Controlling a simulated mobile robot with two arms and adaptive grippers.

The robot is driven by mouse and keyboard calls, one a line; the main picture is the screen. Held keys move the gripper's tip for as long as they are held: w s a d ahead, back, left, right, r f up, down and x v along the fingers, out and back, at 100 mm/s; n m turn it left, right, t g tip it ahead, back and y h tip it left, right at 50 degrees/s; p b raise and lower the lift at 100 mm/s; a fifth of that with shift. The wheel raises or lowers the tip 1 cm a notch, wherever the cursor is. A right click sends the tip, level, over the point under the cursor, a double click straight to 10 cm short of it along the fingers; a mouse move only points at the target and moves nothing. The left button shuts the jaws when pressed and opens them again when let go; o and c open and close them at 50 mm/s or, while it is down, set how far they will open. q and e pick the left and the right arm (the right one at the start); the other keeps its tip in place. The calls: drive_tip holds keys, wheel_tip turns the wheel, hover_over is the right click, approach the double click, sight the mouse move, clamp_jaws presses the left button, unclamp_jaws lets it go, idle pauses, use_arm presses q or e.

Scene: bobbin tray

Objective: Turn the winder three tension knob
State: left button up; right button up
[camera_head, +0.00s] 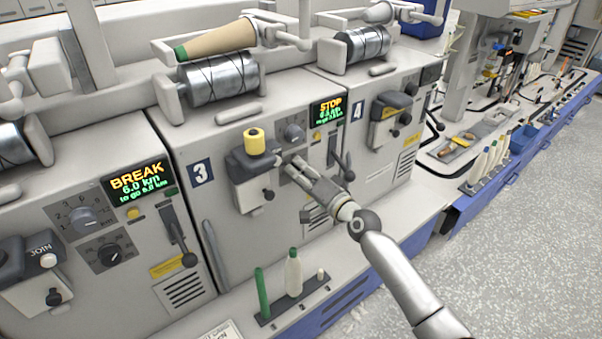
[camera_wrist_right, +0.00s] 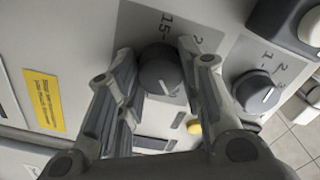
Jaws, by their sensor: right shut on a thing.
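The winder with the number 3 plate (camera_head: 201,173) stands mid-picture. My right gripper (camera_head: 287,166) reaches its front panel from the lower right, just below the upper dial (camera_head: 293,132). In the right wrist view, the dark round tension knob (camera_wrist_right: 160,72) sits between the two fingers of the right gripper (camera_wrist_right: 163,80), which are shut on it. A pale pointer line and a printed 15 show at the knob. The gripper hides this knob in the head view. The upper dial also shows in the right wrist view (camera_wrist_right: 256,92). My left gripper is not in view.
Winder three's display (camera_head: 327,112) reads STOP. The speckled floor (camera_head: 500,230) is clear.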

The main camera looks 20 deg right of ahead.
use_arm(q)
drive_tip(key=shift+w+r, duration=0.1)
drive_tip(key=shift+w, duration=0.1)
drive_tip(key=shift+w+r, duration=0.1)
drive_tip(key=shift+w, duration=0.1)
use_arm(e)
drive_tip(key=o, duration=1)
drive_tip(key=shift+o, duration=0.2)
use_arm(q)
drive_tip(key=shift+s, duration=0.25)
use_arm(e)
drive_tip(key=v, duration=1.2)
